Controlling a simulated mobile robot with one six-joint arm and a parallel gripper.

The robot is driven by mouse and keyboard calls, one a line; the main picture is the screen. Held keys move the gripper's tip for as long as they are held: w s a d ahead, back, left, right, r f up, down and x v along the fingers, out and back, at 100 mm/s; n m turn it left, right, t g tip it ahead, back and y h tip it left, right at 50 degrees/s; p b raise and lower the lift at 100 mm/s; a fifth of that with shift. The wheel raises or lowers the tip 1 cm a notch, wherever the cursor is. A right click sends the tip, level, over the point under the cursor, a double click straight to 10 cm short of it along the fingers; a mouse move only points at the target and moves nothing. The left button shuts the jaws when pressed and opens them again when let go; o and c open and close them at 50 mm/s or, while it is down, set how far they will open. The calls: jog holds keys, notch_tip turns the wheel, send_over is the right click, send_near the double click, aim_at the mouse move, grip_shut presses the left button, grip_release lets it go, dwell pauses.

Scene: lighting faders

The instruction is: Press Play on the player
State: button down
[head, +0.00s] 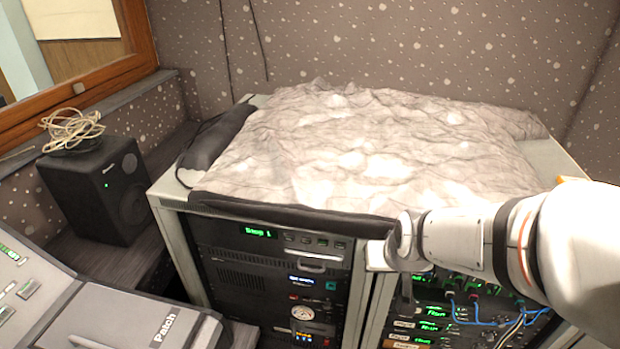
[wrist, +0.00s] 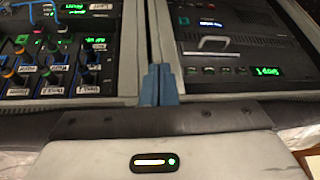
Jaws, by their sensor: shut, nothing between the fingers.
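The player is the top black unit (head: 275,243) in the left rack bay. Its green display (head: 258,233) seems to read "Stop 1", with a row of small buttons (head: 315,241) to its right. In the wrist view the scene is upside down: the display (wrist: 268,71) is at right and the buttons (wrist: 210,70) are to its left. My gripper (wrist: 158,70) is shut and empty, its blue-grey fingertips in front of the pale post between the two bays, beside the player. Button labels are too small to read.
A crumpled grey cloth (head: 370,145) covers the rack top, with a dark edge hanging at the front. The right bay (head: 470,310) holds patch gear with cables. A mixing desk (head: 100,320) and a black speaker (head: 100,190) stand at left. The player's front looks unobstructed.

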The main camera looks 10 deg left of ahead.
jog(key=w+a+f+t+y+p, duration=0.1)
jog(key=w+a+f+t, duration=0.1)
jog(key=w+a+f, duration=0.35)
jog(key=n+t+y+p, duration=0.3)
jog(key=y, duration=0.2)
send_near(289, 238)
jog(key=s+a+f, duration=0.4)
jog(key=s+a, duration=0.1)
jog(key=s, duration=0.1)
jog(key=shift+a+f, duration=0.15)
jog(key=shift+a, duration=0.05)
jog(key=w+p, duration=0.1)
jog(key=w, duration=0.8)
jog(key=shift+d, duration=0.35)
